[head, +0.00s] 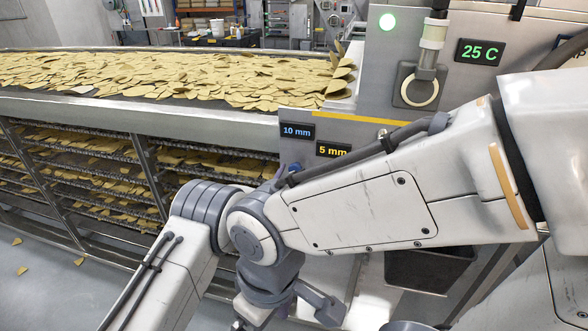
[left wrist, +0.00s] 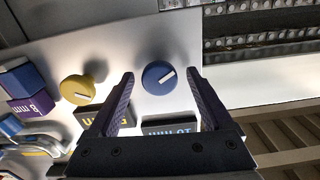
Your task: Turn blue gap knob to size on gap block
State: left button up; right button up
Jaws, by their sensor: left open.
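In the head view an arm link of mine covers most of the knob area. The 10 mm display (head: 297,131) there has blue digits. My right gripper is not in view.
A yellow knob (left wrist: 77,88) sits left of the blue one. The 5 mm display (head: 333,150) has yellow digits. A conveyor (head: 180,113) covered in chips runs along the back left. A 25 C display (head: 480,52) is at upper right.

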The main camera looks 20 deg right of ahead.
pick_arm(q)
jog(key=shift+w+d, duration=0.25)
jog(key=shift+w, duration=0.15)
grip_shut()
jog(key=shift+f+n+b, duration=0.2)
jog(key=shift+n+b, duration=0.3)
jog(key=shift+b, duration=0.25)
jog(key=n+b, duration=0.9)
jog(key=b, duration=0.4)
jog(key=shift+f, duration=0.1)
jog(key=n+b, duration=1.1)
jog(key=b, duration=0.1)
jog(key=shift+r+n+b, duration=0.25)
jog(key=shift+n+b, duration=1.25)
jog(key=shift+b, duration=0.15)
jog(key=shift+a, duration=0.1)
